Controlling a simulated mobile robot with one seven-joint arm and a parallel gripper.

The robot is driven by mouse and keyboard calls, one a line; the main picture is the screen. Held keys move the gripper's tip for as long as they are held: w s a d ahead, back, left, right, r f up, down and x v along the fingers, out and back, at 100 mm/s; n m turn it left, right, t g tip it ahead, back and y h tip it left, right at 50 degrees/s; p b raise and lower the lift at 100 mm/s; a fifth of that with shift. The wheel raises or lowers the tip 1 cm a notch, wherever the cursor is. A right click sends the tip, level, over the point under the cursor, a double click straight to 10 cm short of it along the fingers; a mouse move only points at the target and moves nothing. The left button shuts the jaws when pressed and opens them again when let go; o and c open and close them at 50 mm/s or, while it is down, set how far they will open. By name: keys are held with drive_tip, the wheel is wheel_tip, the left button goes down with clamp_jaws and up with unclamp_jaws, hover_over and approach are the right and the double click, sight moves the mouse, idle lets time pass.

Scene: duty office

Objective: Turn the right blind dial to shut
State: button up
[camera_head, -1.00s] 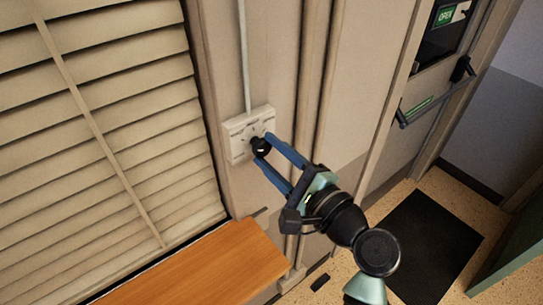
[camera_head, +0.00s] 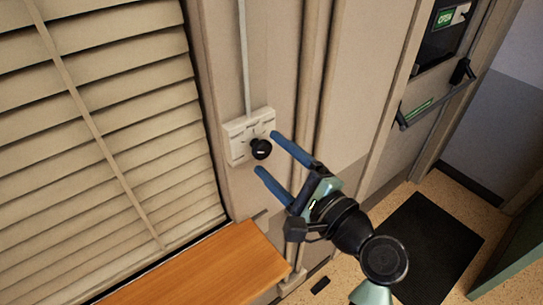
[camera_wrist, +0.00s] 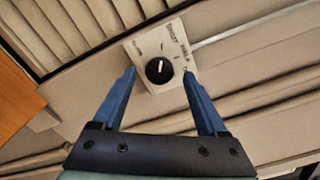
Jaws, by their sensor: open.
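The blind dial is a round black knob (camera_head: 261,149) with a white pointer mark, on a white wall plate (camera_head: 238,137) beside the slatted blind. In the wrist view the knob (camera_wrist: 159,70) sits on its marked plate (camera_wrist: 185,75); the lettering is too small to read surely. My gripper (camera_head: 267,153) has two blue fingers spread wide apart. The fingers are clear of the knob, which lies ahead of the gap between them in the wrist view. The blind's slats (camera_head: 110,110) look tilted, nearly overlapping.
A white conduit (camera_head: 244,60) runs up the wall from the plate. An orange wooden sill (camera_head: 200,270) lies below the blind. Vertical wall trim (camera_head: 312,100) stands right of the plate. A door with a push bar (camera_head: 430,108) and a dark floor mat (camera_head: 430,245) are at the right.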

drive_tip(key=b+v, duration=0.3)
drive_tip(key=v, duration=0.9)
drive_tip(key=w+a+r+n+t+h, duration=0.25)
drive_tip(key=r+n, duration=0.25)
drive_tip(key=r, duration=0.4)
drive_tip(key=w+a+r+n+t+h, duration=0.25)
drive_tip(key=w+r+n+h, duration=0.2)
drive_tip(key=r, duration=0.45)
drive_tip(key=s+a+r+n+t+h, duration=0.1)
drive_tip(key=s+r+n+t, duration=0.2)
drive_tip(key=r, duration=0.5)
drive_tip(key=s+a+r+n+t+h, duration=0.2)
drive_tip(key=s+r+n+t, duration=0.2)
drive_tip(key=s+r, duration=0.3)
wheel_tip(320, 180, up, 2)
drive_tip(key=shift+s+a+r+t+h, duration=0.1)
drive_tip(key=shift+s+a+t+h, duration=0.1)
drive_tip(key=shift+a+t+h, duration=0.15)
